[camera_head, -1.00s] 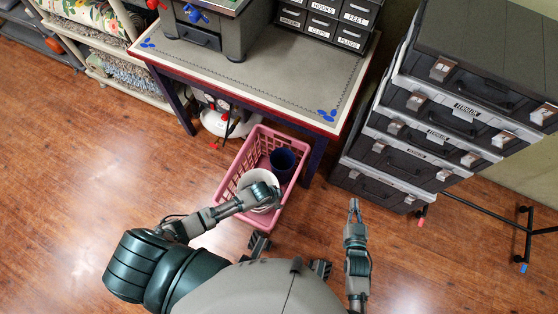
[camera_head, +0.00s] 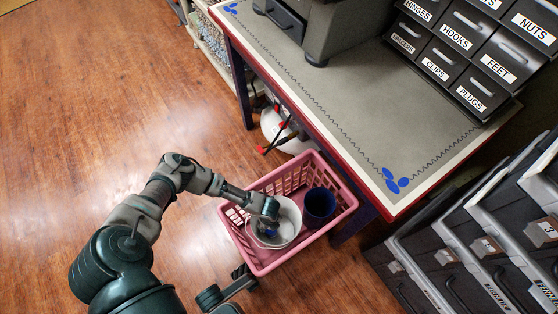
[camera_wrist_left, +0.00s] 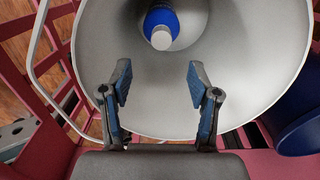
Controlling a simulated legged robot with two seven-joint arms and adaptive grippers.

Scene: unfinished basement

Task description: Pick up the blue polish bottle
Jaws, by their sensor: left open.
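The blue polish bottle (camera_wrist_left: 161,22) with a white cap stands inside a white bucket (camera_wrist_left: 240,85), seen from above in the left wrist view. In the head view a bit of the bottle's blue (camera_head: 270,232) shows inside the bucket (camera_head: 288,226), mostly hidden by my gripper. My left gripper (camera_head: 268,214) is over the bucket. In the left wrist view its two blue-padded fingers (camera_wrist_left: 160,95) are apart and empty, with the bottle beyond them.
The bucket stands in a pink basket (camera_head: 257,255) beside a dark blue cup (camera_head: 319,205). A grey-topped table (camera_head: 345,110) with a red edge overhangs behind the basket. Black cases (camera_head: 465,265) stand at the right. The wooden floor (camera_head: 90,110) at left is clear.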

